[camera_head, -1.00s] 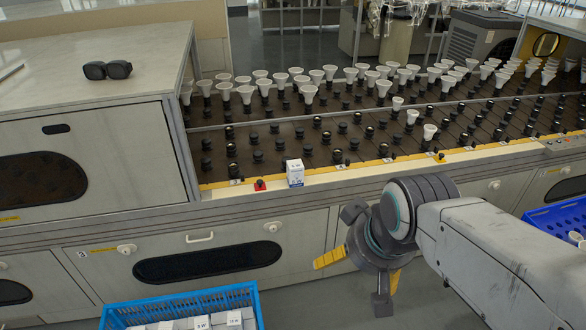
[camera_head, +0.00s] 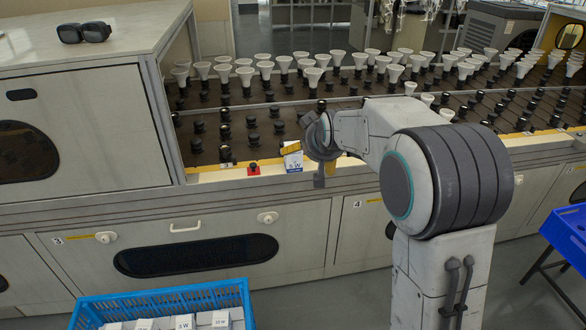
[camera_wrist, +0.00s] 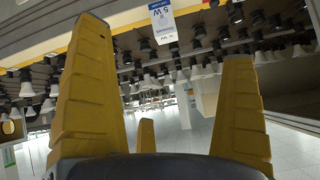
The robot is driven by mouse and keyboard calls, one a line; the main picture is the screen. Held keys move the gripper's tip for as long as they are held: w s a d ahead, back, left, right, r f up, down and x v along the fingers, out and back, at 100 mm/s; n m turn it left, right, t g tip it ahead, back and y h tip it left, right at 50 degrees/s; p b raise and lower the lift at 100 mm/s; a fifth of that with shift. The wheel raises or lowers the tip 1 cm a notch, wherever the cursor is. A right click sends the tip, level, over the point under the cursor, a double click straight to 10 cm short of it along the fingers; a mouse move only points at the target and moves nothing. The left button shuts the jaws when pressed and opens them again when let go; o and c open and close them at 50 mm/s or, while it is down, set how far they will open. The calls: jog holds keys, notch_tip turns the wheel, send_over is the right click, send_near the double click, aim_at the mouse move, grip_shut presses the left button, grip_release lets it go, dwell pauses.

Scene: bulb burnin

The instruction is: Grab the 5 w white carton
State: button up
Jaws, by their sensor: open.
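The white 5 W carton (camera_head: 293,164) stands on the front ledge of the bulb rack, its label facing me. In the wrist view the carton (camera_wrist: 163,22) appears upside down at the top, in the space between the two large yellow fingers. My gripper (camera_head: 302,163) is open at the ledge, close to the carton, and a yellow finger covers part of the carton's upper area in the head view. In the wrist view my gripper (camera_wrist: 164,42) has its fingers wide apart with nothing between their pads. I cannot tell whether a finger touches the carton.
A red button (camera_head: 253,168) sits on the ledge just left of the carton. Rows of sockets and white bulbs (camera_head: 313,75) stand behind. A blue crate (camera_head: 165,299) with several cartons is below left; another blue crate (camera_head: 568,238) is at right.

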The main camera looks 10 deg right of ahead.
aim_at(298, 156)
jog(key=w+f+t+b, duration=0.1)
jog(key=w+f+b, duration=0.1)
jog(key=w+f, duration=0.2)
jog(key=w+f+t+b, duration=0.1)
jog(key=w+f+b, duration=0.1)
jog(key=w+f, duration=0.3)
jog(key=w+f+t+b, duration=0.1)
jog(key=w+f+b, duration=0.2)
jog(key=w, duration=0.3)
jog(key=shift+f, duration=0.8)
jog(key=shift+d+x, duration=0.2)
jog(key=shift+x, duration=2.05)
jog(key=shift+b+x, duration=0.95)
jog(key=shift+x, duration=0.6)
jog(key=shift+d+r, duration=0.1)
jog(key=c, duration=1.2)
